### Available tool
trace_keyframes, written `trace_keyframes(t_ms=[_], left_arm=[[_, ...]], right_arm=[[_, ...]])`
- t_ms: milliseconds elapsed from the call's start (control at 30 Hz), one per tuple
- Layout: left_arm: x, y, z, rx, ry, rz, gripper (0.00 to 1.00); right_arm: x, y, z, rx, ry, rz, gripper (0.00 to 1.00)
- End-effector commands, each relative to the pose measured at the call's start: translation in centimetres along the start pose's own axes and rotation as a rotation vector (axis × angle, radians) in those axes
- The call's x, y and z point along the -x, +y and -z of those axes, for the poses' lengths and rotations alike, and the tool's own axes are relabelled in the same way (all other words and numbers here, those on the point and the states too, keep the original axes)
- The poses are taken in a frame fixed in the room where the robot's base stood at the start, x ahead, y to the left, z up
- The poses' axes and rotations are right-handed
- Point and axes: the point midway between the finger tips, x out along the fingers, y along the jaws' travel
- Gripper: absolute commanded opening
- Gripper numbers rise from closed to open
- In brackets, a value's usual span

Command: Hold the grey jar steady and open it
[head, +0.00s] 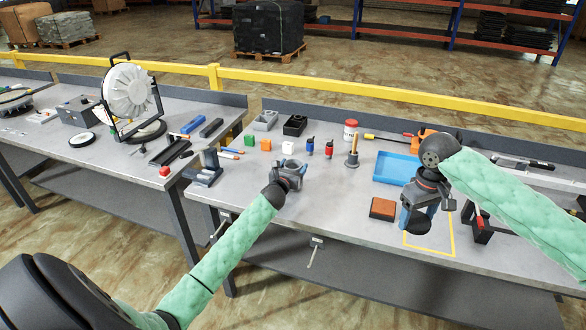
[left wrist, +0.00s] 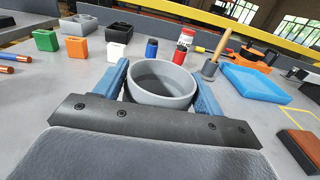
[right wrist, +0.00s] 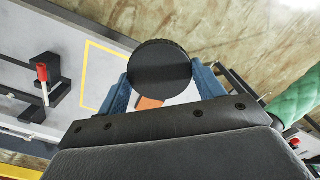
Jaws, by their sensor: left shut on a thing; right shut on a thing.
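The grey jar (head: 291,164) stands upright on the workbench, its top open and its hollow inside showing. My left gripper (head: 289,176) is shut on the jar, with one blue finger on each side of its wall (left wrist: 160,98) in the left wrist view. My right gripper (head: 412,216) is shut on a round dark lid (right wrist: 159,65), seen between its fingers in the right wrist view. The lid is well to the right of the jar and apart from it, by the yellow outline (head: 452,240) on the bench. The exact height of the lid over the bench is hard to tell.
A wooden-handled tool (head: 352,152), red-and-white can (head: 350,130) and small blocks stand behind the jar. A red-handled clamp (right wrist: 43,82) is near the right gripper. Bench in front of the jar is clear.

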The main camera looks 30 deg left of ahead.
Motion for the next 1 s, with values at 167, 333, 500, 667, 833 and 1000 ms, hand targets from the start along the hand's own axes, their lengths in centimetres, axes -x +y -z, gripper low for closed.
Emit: trace_keyframes(t_ms=[167,333,500,667,833,1000], left_arm=[[0.0,0.0,1.2,0.001,0.000,-0.002,0.00],[0.0,0.0,1.5,-0.001,-0.001,0.000,0.00],[0.0,0.0,1.5,-0.001,-0.001,0.000,0.00],[0.0,0.0,1.7,0.000,0.000,-0.001,0.77],[0.0,0.0,1.7,-0.001,0.000,-0.001,0.91],[0.0,0.0,1.7,-0.001,0.000,-0.001,0.91]], right_arm=[[0.7,0.0,0.0,0.000,0.000,0.000,0.40],[0.7,0.0,0.0,0.000,0.000,0.000,0.40],[0.6,0.0,0.0,0.000,0.000,0.000,0.40],[0.5,0.0,0.0,0.000,0.000,0.000,0.40],[0.5,0.0,0.0,0.000,0.000,0.000,0.40],[0.5,0.0,0.0,0.000,0.000,0.000,0.40]])
